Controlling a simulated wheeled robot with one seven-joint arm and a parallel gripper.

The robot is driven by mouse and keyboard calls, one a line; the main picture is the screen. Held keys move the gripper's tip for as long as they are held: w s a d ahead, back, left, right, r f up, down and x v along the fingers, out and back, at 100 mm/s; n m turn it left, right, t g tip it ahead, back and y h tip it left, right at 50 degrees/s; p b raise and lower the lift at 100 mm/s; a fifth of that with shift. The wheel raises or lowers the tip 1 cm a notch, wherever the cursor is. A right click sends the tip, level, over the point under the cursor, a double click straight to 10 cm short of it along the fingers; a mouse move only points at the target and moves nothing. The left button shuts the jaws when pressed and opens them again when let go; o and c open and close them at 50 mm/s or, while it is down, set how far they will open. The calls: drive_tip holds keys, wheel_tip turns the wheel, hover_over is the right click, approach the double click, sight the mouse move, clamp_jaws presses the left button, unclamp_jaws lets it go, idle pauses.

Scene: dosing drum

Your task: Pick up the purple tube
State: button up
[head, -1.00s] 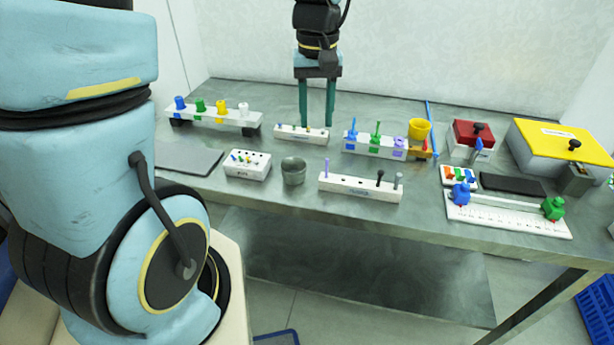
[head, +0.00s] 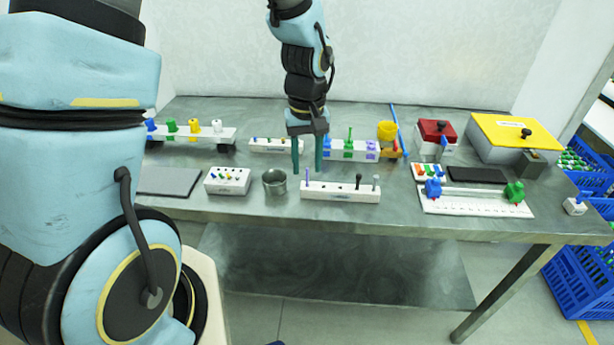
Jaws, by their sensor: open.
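A slim purple tube (head: 307,176) stands upright at the left end of the front white rack (head: 340,193). My gripper (head: 308,167) points down with its two dark green fingers apart and empty. In the picture the fingertips lie on either side of the tube's upper part. I cannot tell from this view whether they are level with it in depth. Another purple piece (head: 372,150) sits in the rear white rack (head: 346,154); the left part of that rack is partly hidden behind my gripper.
A grey metal cup (head: 275,182) stands just left of the front rack, beside a small white block (head: 228,181). Dark and grey pins stand at the rack's right end. A yellow cup (head: 387,131) and a red-topped box (head: 437,130) are farther back right.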

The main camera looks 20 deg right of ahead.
sight(307, 180)
drive_tip(key=shift+f, duration=1.4)
clamp_jaws()
